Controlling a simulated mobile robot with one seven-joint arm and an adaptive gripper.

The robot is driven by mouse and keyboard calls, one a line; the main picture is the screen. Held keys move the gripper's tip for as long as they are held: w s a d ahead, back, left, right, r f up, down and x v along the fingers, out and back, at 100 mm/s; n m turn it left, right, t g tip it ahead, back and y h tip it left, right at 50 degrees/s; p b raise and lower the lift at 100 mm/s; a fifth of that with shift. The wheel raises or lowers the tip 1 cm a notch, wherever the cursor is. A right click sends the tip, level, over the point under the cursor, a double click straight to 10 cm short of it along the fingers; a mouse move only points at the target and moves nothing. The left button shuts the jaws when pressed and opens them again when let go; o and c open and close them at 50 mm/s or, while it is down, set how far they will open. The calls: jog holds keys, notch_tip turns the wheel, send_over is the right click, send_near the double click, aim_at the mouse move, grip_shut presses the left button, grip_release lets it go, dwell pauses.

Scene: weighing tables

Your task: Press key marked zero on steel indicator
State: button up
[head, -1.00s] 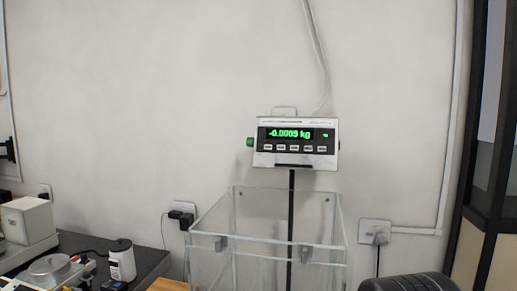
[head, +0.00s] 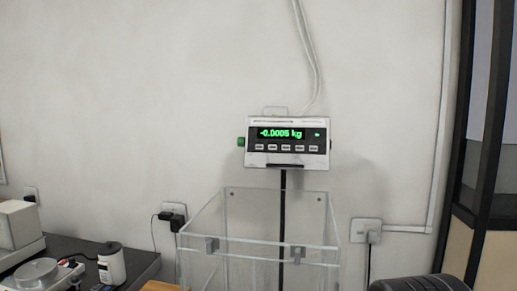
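The steel indicator (head: 287,142) stands on a black post in the middle of the head view, in front of the wall. Its green display (head: 282,134) reads about -0.0005 kg. A row of several small light keys (head: 286,148) runs below the display; their markings are too small to read, so I cannot tell which is the zero key. A green knob (head: 241,142) sticks out at the left side of its housing. My gripper is not in view.
A clear open-topped box (head: 258,240) stands below and in front of the indicator. A dark bench (head: 140,262) with a round metal pan (head: 37,271) and a white bottle (head: 112,265) is at lower left. A dark-framed cabinet (head: 487,170) stands at right.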

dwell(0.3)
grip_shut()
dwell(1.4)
